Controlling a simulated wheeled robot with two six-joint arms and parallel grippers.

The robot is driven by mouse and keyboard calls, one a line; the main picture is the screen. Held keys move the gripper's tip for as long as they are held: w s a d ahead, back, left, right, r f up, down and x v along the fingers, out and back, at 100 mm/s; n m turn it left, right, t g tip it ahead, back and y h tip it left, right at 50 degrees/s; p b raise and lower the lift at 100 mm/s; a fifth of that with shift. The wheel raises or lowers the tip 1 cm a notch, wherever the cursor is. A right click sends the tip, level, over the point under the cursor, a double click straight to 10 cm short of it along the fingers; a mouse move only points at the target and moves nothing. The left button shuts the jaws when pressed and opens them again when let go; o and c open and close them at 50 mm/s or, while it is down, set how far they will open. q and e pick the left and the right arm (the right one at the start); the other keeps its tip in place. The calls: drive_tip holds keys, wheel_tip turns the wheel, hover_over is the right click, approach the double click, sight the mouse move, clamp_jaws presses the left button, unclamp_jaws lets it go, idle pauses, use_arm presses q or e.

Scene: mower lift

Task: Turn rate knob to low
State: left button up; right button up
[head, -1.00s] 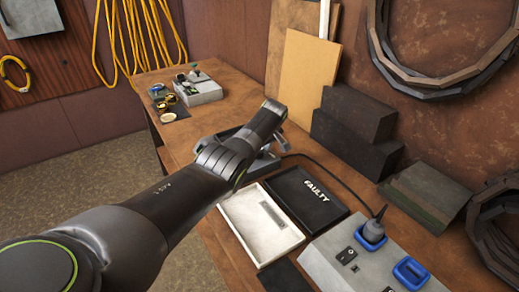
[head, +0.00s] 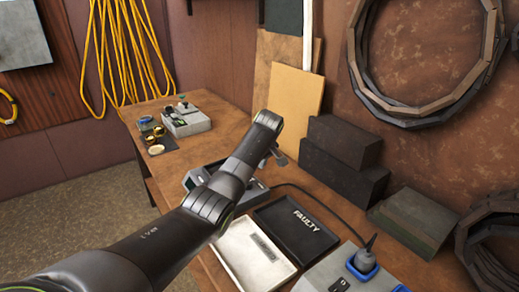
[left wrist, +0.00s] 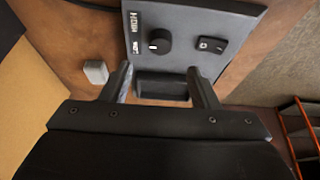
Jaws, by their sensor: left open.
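In the left wrist view, a round black rate knob (left wrist: 158,40) sits on a grey device panel (left wrist: 185,18). A pale mark shows on the knob's left side. Small white lettering (left wrist: 133,22) left of the knob is upside down and hard to read. My left gripper (left wrist: 160,69) is open, its fingers apart at the panel's near edge, not touching the knob. A dark block lies between the fingers. In the head view the grey device (head: 193,180) is partly hidden behind my left arm, and the knob cannot be made out. My right gripper is not in view.
A white tray (head: 235,262) and a black FAULTY tray (head: 283,239) lie on the wooden bench nearer me. A grey box with a blue socket (head: 351,268) stands at bottom right. Dark blocks (head: 340,175) stand against the wall. Another device (head: 184,120) sits at the far end.

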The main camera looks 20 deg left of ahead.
use_arm(q)
drive_tip(key=b+v, duration=0.1)
drive_tip(key=v, duration=0.7)
drive_tip(key=shift+r, duration=0.4)
drive_tip(key=shift+d, duration=0.1)
